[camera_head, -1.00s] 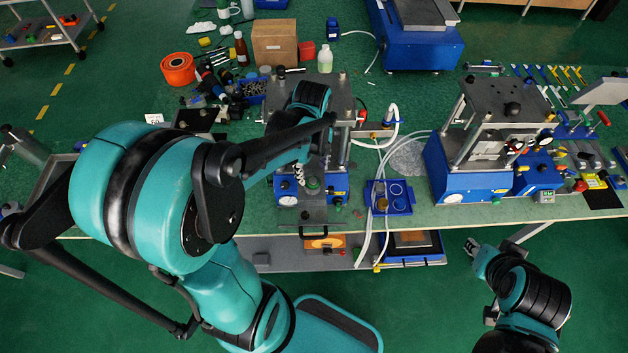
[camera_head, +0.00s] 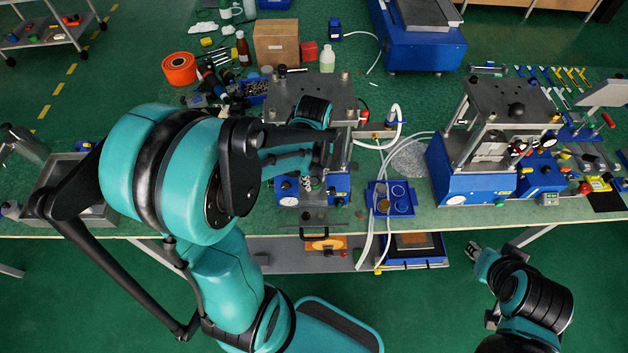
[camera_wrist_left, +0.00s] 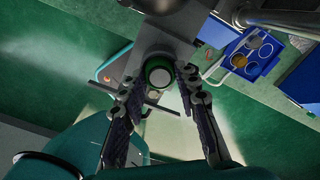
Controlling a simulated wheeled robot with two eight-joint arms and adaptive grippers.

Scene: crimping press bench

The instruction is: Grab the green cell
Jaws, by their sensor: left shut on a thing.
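The green cell shows in the left wrist view as a round, pale-topped piece with a green ring (camera_wrist_left: 159,74). It sits between the fingertips of my left gripper (camera_wrist_left: 157,84), which is shut on it. In the head view my left gripper (camera_head: 310,184) is at the front of the middle press (camera_head: 338,188), largely covered by my own arm. I cannot make out the cell clearly there. My right gripper (camera_head: 473,249) hangs in front of the bench at the right, away from the cell, too small to read its jaws.
A blue tray with round wells (camera_head: 402,206) stands right of the middle press; it also shows in the left wrist view (camera_wrist_left: 263,68). White hoses (camera_head: 364,232) run beside it. Another press (camera_head: 470,187) stands further right. Bottles, a cardboard box (camera_head: 276,42) and an orange spool (camera_head: 179,68) fill the back left.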

